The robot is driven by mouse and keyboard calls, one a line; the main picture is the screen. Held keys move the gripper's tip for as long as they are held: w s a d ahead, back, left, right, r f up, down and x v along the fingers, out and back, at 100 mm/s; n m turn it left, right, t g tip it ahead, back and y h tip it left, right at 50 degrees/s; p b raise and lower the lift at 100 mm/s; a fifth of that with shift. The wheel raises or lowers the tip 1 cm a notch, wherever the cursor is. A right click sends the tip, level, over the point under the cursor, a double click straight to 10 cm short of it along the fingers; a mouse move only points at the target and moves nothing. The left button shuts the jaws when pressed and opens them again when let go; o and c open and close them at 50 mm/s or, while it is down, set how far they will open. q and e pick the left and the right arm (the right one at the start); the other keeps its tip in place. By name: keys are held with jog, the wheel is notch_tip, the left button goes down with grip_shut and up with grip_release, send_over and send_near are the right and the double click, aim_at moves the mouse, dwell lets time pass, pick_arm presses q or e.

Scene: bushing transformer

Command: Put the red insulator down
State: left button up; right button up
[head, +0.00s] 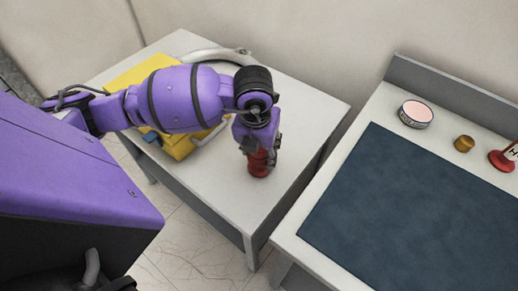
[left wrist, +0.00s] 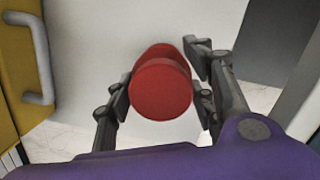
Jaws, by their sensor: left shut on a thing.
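The red insulator (head: 259,164) is upright near the front right part of the white table (head: 313,103) in the head view. My left gripper (head: 262,148) is above it, with its fingers around its upper part. In the left wrist view the insulator (left wrist: 161,88) shows its round red top between the two fingers of my left gripper (left wrist: 160,90). The gripper is shut on it. Its base appears to be at the tabletop, but I cannot tell whether it touches. My right gripper is not in view.
A yellow case (head: 181,147) lies on the table, partly behind my left arm. A second table with a dark blue mat (head: 400,215) stands to the right across a gap. A round tin (head: 415,113), a brass cylinder (head: 464,144) and a red-based item (head: 502,161) stand along its back.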

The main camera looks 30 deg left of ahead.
pick_arm(q)
jog(key=shift+f, duration=0.15)
jog(key=o, duration=1.3)
jog(key=shift+c, duration=0.2)
jog(key=shift+o, duration=1.1)
jog(key=shift+r, duration=0.55)
jog(key=r, duration=0.3)
jog(key=s+r, duration=0.1)
jog(key=r, duration=0.6)
jog(key=shift+s+d+r+p, duration=0.25)
jog(key=shift+s+p, duration=0.05)
jog(key=shift+p, duration=0.1)
jog(key=shift+s+r, duration=0.1)
jog(key=shift+r, duration=0.25)
